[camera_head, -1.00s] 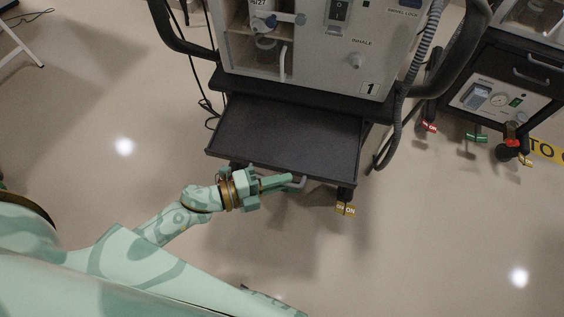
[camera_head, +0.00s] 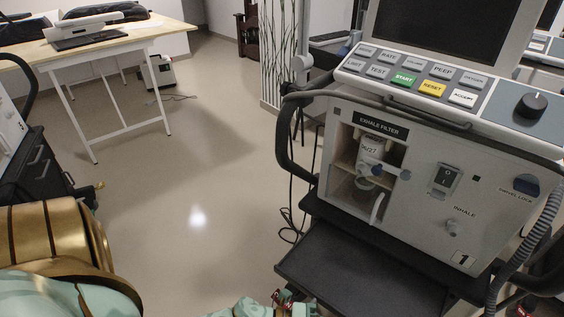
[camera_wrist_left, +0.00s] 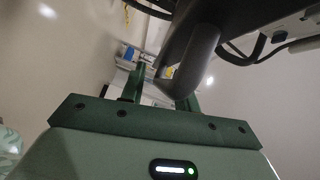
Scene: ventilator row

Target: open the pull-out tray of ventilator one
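Ventilator one (camera_head: 425,205), a light grey cabinet with a "1" label, stands at the right in the head view. Its dark pull-out tray (camera_head: 355,272) sticks out below the cabinet toward me. The tray's front edge and handle are cut off by the bottom of the picture. Part of my left wrist shows at the bottom edge, near the tray's left corner. In the left wrist view, my left gripper (camera_wrist_left: 158,90) has its two green fingers apart. My right gripper is out of view.
A wooden-topped table (camera_head: 95,45) stands at the far left, with a dark cart (camera_head: 45,165) nearer. A ribbed hose (camera_head: 535,235) hangs at the ventilator's right. Cables (camera_head: 291,225) hang at its left. The floor between cart and ventilator is clear.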

